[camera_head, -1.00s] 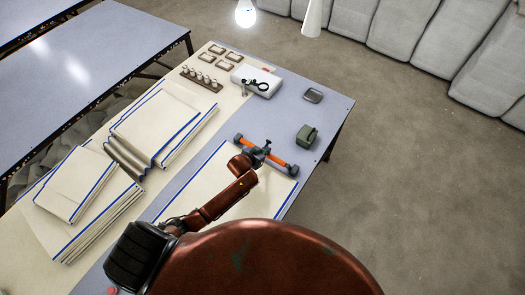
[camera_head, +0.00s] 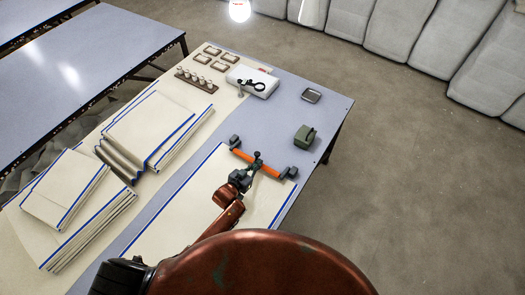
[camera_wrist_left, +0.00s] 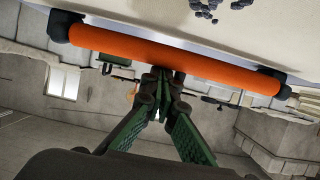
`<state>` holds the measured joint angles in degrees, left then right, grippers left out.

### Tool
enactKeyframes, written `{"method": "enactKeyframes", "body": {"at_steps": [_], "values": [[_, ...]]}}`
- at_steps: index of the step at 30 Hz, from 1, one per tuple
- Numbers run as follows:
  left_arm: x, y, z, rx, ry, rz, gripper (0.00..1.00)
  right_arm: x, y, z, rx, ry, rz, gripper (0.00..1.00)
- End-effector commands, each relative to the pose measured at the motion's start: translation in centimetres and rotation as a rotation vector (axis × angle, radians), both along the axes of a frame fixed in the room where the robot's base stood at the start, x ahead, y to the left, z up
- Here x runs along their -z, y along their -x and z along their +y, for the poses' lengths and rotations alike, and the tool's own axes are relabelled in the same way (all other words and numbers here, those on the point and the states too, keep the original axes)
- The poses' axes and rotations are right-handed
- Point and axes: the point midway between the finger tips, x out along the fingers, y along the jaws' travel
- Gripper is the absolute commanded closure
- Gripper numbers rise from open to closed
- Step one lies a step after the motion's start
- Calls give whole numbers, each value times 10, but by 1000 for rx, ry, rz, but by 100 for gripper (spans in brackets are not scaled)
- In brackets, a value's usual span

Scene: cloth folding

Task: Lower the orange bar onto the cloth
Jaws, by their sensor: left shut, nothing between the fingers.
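The orange bar (camera_head: 266,168) with dark end caps lies along the far edge of the cream, blue-edged cloth (camera_head: 190,203) in the head view. I cannot tell whether it rests on the cloth or hangs just above it. My left gripper (camera_head: 257,157) is at the bar's middle. In the left wrist view the bar (camera_wrist_left: 220,68) spans the picture, and the left gripper's green-and-black fingers (camera_wrist_left: 162,78) are shut with their tips together at the bar's lower side, nothing between them. Touch or a small gap there cannot be told. My right gripper is not in view.
Stacks of folded cloths (camera_head: 150,125) lie left on the table. A white box (camera_head: 251,82), a rack of small pegs (camera_head: 197,80) and small frames stand at the far end. A green box (camera_head: 305,136) and a grey dish (camera_head: 312,96) sit near the right edge.

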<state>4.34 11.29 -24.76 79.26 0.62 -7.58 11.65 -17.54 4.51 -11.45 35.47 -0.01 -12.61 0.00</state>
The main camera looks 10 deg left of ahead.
Motion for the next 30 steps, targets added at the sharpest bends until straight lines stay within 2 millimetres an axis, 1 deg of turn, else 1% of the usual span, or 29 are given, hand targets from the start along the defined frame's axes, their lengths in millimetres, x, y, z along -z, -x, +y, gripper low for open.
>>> {"method": "enactKeyframes", "body": {"at_steps": [4,12,30], "values": [[6,3,2,-1,1,0,100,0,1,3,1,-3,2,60],[13,6,3,-1,0,1,100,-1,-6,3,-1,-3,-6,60],[14,7,4,-1,0,2,100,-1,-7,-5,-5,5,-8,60]]}}
